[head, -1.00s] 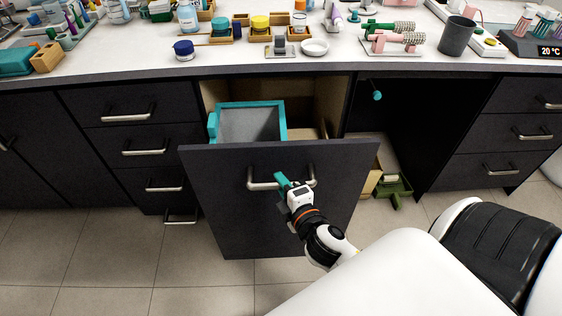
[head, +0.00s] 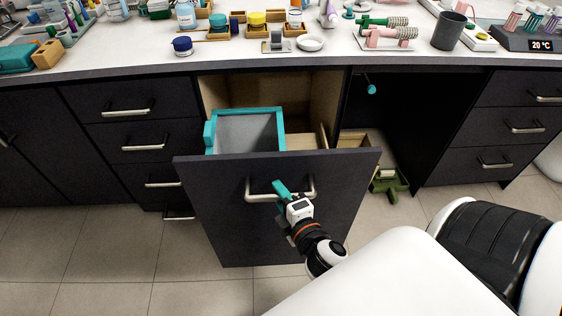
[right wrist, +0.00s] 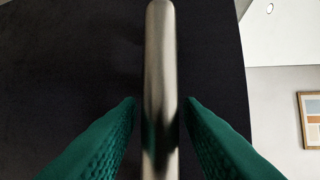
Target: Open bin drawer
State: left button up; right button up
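The bin drawer (head: 330,215) is a dark front panel pulled well out from under the counter. A grey bin with a teal rim (head: 245,130) shows inside it. A metal bar handle (head: 262,197) crosses the upper part of the front. My right gripper (head: 281,188) is at the handle's middle. In the right wrist view its two green fingers (right wrist: 161,102) lie on either side of the handle bar (right wrist: 160,60), with a narrow gap on each side. It is open around the bar. My left gripper is not in view.
The counter (head: 130,62) above holds bottles, wooden trays, a grey cup (head: 449,31) and other items. A green object (head: 388,182) lies in the recess right of the drawer. The floor (head: 110,255) in front is clear.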

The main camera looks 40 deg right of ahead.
jog(key=shift+o, duration=0.4)
jog(key=shift+s, duration=0.3)
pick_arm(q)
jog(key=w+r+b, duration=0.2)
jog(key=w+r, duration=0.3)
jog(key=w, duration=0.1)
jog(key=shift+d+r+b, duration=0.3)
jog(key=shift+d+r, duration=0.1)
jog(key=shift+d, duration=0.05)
pick_arm(e)
jog(key=v, duration=1.1)
jog(key=shift+s+r, duration=0.15)
jog(key=shift+s, duration=0.05)
